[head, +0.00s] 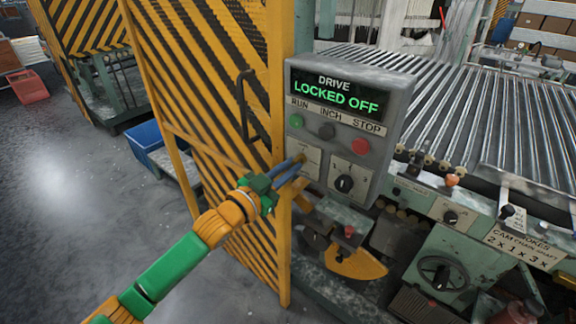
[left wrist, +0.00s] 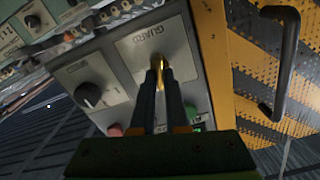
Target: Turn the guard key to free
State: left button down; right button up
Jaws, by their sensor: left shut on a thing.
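The grey drive control box (head: 375,98) stands at the centre of the head view. Its display reads "DRIVE LOCKED OFF". In the left wrist view the label GUARD shows on a pale plate (left wrist: 140,48) of the box. My left gripper (head: 300,160) reaches this plate from the lower left. In the left wrist view its two dark fingers (left wrist: 161,68) are shut on the brass guard key (left wrist: 166,74), at the plate. The fingers hide most of the key, and its exact angle is hard to tell. My right gripper is in neither view.
A yellow-and-black striped guard gate (head: 205,75) with a dark handle (head: 247,105) stands left of the box. A black rotary knob (head: 344,184) sits right of the key plate. The roller bed (head: 455,95) lies behind. Open floor (head: 80,190) is at left.

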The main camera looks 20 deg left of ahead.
pick_arm(q)
jog(key=shift+d+f+m+p, duration=0.1)
jog(key=shift+m+p, duration=1.05)
jog(key=shift+m, duration=6.15)
jog(key=c, duration=0.9)
grip_release()
jog(key=shift+f, duration=0.1)
jog(key=b+v, duration=0.2)
jog(key=v, duration=0.5)
